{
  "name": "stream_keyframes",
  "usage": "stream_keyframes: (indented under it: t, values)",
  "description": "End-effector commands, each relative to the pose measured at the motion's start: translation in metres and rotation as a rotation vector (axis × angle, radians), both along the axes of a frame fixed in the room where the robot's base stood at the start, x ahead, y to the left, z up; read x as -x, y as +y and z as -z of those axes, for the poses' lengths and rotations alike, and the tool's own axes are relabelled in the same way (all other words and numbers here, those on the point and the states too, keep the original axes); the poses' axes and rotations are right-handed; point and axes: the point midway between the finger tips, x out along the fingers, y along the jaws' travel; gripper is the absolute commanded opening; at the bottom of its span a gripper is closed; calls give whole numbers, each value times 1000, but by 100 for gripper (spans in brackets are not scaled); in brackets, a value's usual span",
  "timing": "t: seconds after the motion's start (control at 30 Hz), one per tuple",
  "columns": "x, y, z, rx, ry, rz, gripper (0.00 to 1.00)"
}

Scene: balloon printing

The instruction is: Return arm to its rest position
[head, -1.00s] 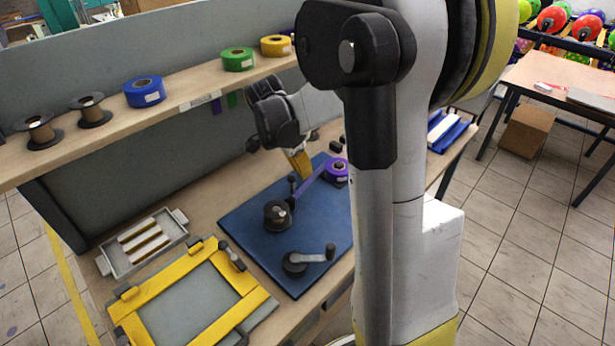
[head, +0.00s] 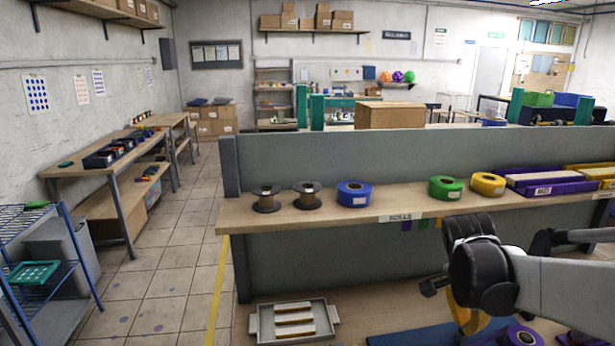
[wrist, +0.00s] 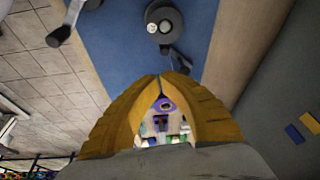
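My gripper (head: 468,318) is at the lower right of the head view, its yellow fingers pointing down above the blue mat (head: 428,336). In the wrist view, the two yellow fingers of my gripper (wrist: 160,78) meet at their tips. It is shut with nothing held at the tips. A purple roll (head: 522,336) is partly visible at the bottom edge of the head view, just right of the fingers. The wrist view also shows the blue mat (wrist: 115,38), a dark spool (wrist: 164,20) and a crank handle (wrist: 66,24). My forearm runs off to the right.
A grey tray (head: 293,320) lies on the bench at left. Open tiled floor (head: 160,275) lies left of the bench.

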Motion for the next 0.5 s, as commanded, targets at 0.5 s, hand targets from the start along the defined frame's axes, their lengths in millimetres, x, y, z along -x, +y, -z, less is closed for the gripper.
stream_keyframes:
  t: [0.5]
  values:
    - [98,158,-19,171,-204,-1172,0]
